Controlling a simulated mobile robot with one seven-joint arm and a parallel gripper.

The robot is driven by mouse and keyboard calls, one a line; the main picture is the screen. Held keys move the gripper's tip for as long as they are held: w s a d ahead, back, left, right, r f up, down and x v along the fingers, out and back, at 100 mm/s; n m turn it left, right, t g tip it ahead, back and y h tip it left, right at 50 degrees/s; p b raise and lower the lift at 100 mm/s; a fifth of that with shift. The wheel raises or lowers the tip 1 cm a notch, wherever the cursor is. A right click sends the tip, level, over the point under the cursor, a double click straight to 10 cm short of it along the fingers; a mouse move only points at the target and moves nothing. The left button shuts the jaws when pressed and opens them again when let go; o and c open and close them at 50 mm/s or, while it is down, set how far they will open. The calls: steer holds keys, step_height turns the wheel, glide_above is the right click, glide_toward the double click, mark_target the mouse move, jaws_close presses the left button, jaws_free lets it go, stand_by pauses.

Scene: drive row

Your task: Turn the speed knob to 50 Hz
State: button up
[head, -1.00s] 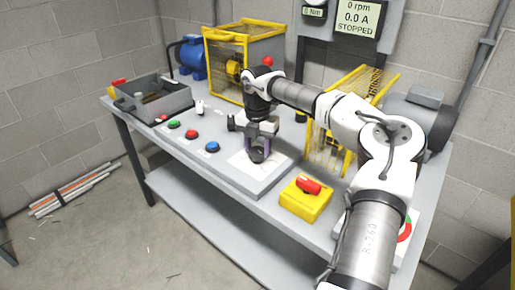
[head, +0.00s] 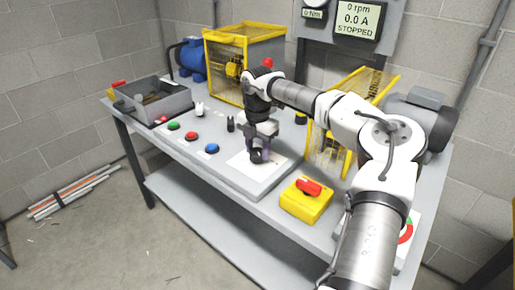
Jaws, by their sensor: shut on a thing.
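The speed knob (head: 257,156) is a dark round knob on a white dial plate (head: 243,166) on the grey bench panel. My gripper (head: 259,152) points down over the plate and is shut on the knob. The fingers and wrist hide much of the knob, and its pointer and the scale marks cannot be read. The display (head: 358,20) at the back reads 0 rpm, 0.0 A, STOPPED.
Green (head: 173,125), red (head: 191,134) and blue (head: 212,148) buttons lie left of the plate. A yellow box with a red switch (head: 308,188) stands to the right. Yellow guards (head: 243,60) and a grey bin (head: 150,102) stand farther back.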

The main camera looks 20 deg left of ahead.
mark_target(257, 151)
steer(key=o, duration=1)
step_height(257, 151, up, 14)
steer(key=shift+b, duration=0.45)
steer(key=shift+f, duration=0.1)
